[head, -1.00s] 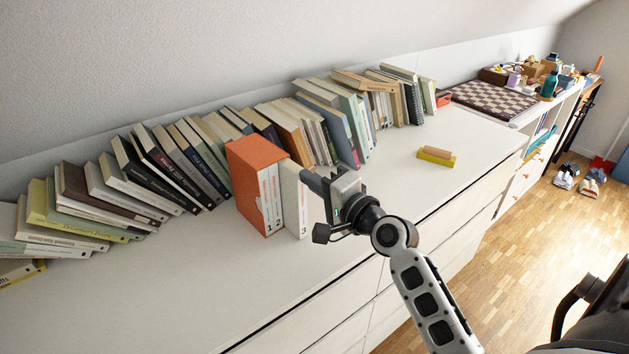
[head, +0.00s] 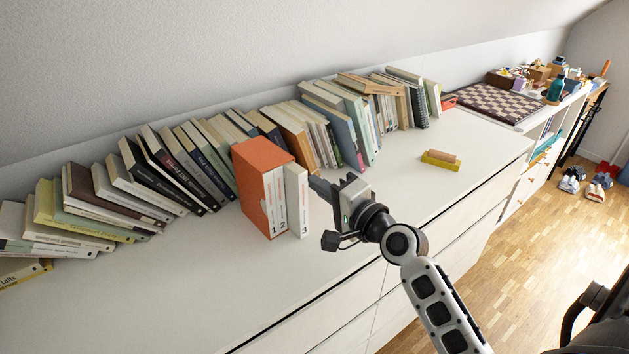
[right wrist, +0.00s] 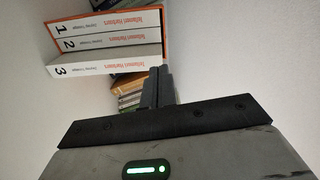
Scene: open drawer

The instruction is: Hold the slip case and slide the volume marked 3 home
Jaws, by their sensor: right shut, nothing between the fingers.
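The orange slip case (head: 255,190) stands upright on the white dresser top, with volumes 1 and 2 in it, spines outward. The white volume marked 3 (head: 298,198) stands upright beside volume 2 at the right of the case, its pale cover exposed. In the right wrist view, volume 3 (right wrist: 105,62) lies along volume 2 (right wrist: 110,40); I cannot tell how much of it is inside the case. My right gripper (head: 318,186) is shut and empty, its fingertips close to volume 3's right cover; contact is unclear. My left gripper is out of view.
A row of leaning books (head: 180,170) runs along the wall behind and on both sides of the case. A yellow and wooden block (head: 441,160) sits to the right. A chessboard (head: 497,103) lies farther off. The dresser top in front is clear.

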